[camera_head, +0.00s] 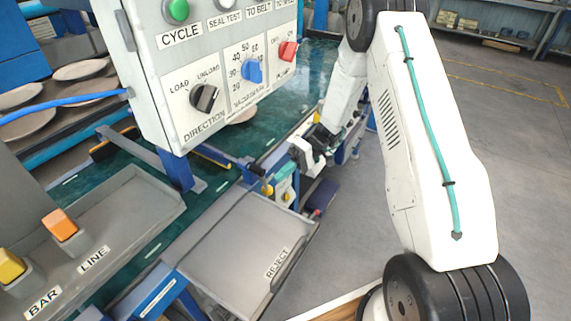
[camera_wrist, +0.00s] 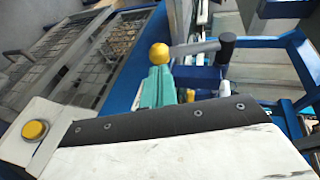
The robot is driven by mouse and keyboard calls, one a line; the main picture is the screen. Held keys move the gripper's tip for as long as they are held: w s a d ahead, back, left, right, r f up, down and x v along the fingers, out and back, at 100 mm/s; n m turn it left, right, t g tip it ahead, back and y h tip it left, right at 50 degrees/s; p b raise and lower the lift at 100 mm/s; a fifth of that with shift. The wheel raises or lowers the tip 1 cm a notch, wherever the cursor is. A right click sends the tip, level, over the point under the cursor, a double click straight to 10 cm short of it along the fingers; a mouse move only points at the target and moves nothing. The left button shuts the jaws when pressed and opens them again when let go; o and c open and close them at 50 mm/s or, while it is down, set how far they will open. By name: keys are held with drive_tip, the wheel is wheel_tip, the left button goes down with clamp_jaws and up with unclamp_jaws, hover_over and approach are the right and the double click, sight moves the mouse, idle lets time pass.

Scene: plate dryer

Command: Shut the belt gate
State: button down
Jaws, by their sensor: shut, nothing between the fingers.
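My gripper (camera_head: 308,157) hangs beside the far right edge of the belt, past the reject tray. In the wrist view its teal fingers (camera_wrist: 155,88) are together and empty. A yellow ball knob (camera_wrist: 159,53) shows just beyond the fingertips, with a grey bar and dark round handle (camera_wrist: 226,45) to its right. I cannot tell if the fingers touch the knob. In the head view a yellow knob (camera_head: 267,189) sits just left of my gripper, at the end of a blue and yellow bar (camera_head: 216,156) over the belt. This bar looks like the belt gate; its exact position is unclear.
The control panel (camera_head: 215,75) hangs over the green belt (camera_head: 130,185) and hides part of it. The reject tray (camera_head: 238,245) lies in front. A small box has a yellow button (camera_wrist: 35,130).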

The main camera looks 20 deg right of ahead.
drive_tip(key=shift+y, duration=0.6)
drive_tip(key=shift+s+a+f, duration=0.7)
drive_tip(key=shift+a+f, duration=0.15)
drive_tip(key=shift+a, duration=0.1)
drive_tip(key=shift+s+a+f, duration=0.65)
drive_tip(key=shift+a+f, duration=0.2)
drive_tip(key=shift+a, duration=0.05)
drive_tip(key=shift+s+a+g, duration=0.2)
drive_tip(key=shift+g, duration=0.1)
drive_tip(key=v, duration=0.8)
drive_tip(key=shift+w+d, duration=0.15)
drive_tip(key=shift+d, duration=0.05)
drive_tip(key=shift+r, duration=0.1)
